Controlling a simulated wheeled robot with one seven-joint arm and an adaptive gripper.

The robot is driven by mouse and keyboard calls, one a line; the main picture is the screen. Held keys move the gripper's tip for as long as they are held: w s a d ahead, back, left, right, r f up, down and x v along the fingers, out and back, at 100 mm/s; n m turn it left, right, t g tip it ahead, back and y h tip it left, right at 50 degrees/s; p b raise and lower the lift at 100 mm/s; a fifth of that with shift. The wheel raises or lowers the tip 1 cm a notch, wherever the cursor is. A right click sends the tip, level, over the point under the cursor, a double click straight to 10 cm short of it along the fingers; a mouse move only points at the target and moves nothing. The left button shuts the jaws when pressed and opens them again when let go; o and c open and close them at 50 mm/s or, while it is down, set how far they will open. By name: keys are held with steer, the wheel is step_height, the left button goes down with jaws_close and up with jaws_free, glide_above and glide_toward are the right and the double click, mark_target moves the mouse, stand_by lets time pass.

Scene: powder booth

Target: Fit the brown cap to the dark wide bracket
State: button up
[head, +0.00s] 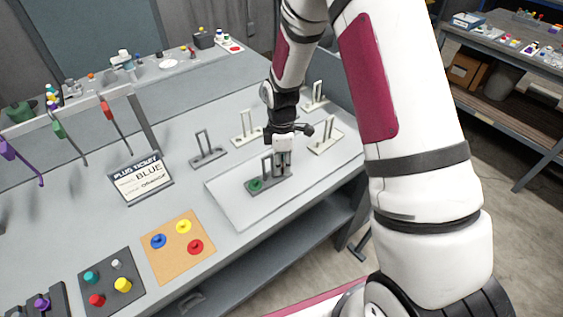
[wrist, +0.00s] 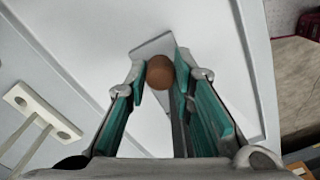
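The dark wide bracket (head: 274,186) lies on the pale mat at the bench's front edge, with a green cap (head: 255,184) at its left end and an upright loop in the middle. My gripper (head: 282,172) points down over its right end. In the wrist view, the brown cap (wrist: 160,72) sits between my fingertips (wrist: 160,75), which close on its two sides. Part of the grey bracket (wrist: 152,46) shows just beyond the cap. In the head view my fingers hide the brown cap. Whether it touches the bracket or is seated cannot be told.
Other brackets with upright loops stand around: a grey one (head: 208,158) to the left and pale ones (head: 326,146) behind and to the right. A ticket sign (head: 140,178), a tan board with coloured caps (head: 178,262) and a dark cap tray (head: 110,284) lie left. The mat's front (head: 235,215) is clear.

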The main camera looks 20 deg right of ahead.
steer(key=o, duration=0.3)
step_height(320, 180, up, 12)
stand_by(0.6)
stand_by(0.5)
